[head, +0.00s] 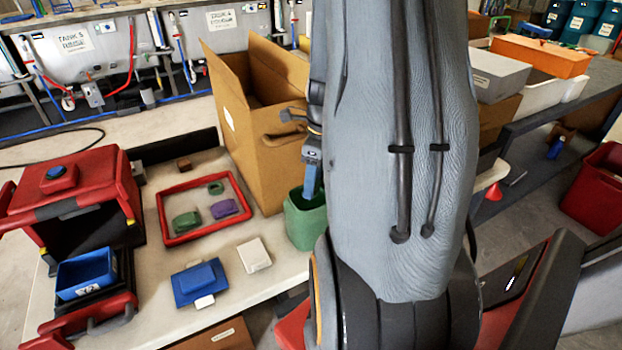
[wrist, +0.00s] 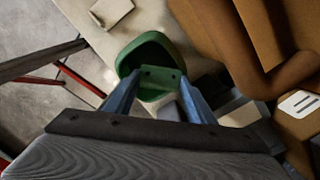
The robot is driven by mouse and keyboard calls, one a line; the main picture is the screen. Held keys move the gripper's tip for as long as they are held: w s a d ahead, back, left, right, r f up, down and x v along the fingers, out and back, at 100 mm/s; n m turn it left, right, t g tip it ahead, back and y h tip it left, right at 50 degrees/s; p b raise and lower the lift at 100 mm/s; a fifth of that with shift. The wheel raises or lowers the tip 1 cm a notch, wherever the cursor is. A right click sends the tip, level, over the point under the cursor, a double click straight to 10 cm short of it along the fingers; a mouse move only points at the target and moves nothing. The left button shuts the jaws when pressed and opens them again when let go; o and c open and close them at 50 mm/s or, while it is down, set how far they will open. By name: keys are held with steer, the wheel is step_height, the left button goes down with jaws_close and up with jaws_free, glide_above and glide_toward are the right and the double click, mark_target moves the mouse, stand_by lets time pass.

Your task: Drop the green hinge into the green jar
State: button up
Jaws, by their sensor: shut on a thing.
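The green jar (head: 304,222) stands near the table's edge, beside the cardboard box, partly hidden by my arm. In the wrist view the jar (wrist: 146,46) shows its open mouth below my gripper. My gripper (wrist: 160,84) is shut on the green hinge (wrist: 162,77), a flat plate with small holes held between the blue fingers. The hinge overlaps the near part of the jar's mouth in this view. In the head view a blue finger of my gripper (head: 311,178) shows at the jar's top; the hinge cannot be made out there.
An open cardboard box (head: 264,150) stands close behind the jar. A red tray (head: 166,219) holds green and purple pieces. A blue block (head: 199,281), a white block (head: 254,255) and a red toolbox-like unit (head: 75,185) lie to the left.

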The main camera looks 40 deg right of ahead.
mark_target(317, 187)
steer(key=shift+f, duration=0.35)
steer(key=o, duration=1.2)
steer(key=shift+c, duration=0.2)
steer(key=shift+s+d+r+b, duration=0.1)
steer(key=shift+s+r+b, duration=0.1)
steer(key=shift+r, duration=1.1)
steer(key=shift+s+d+r+b, duration=0.1)
steer(key=shift+r+b, duration=0.15)
steer(key=shift+r, duration=1.05)
steer(key=shift+s+d+r+b, duration=0.1)
steer(key=shift+s+r+b, duration=0.1)
steer(key=shift+r, duration=1.1)
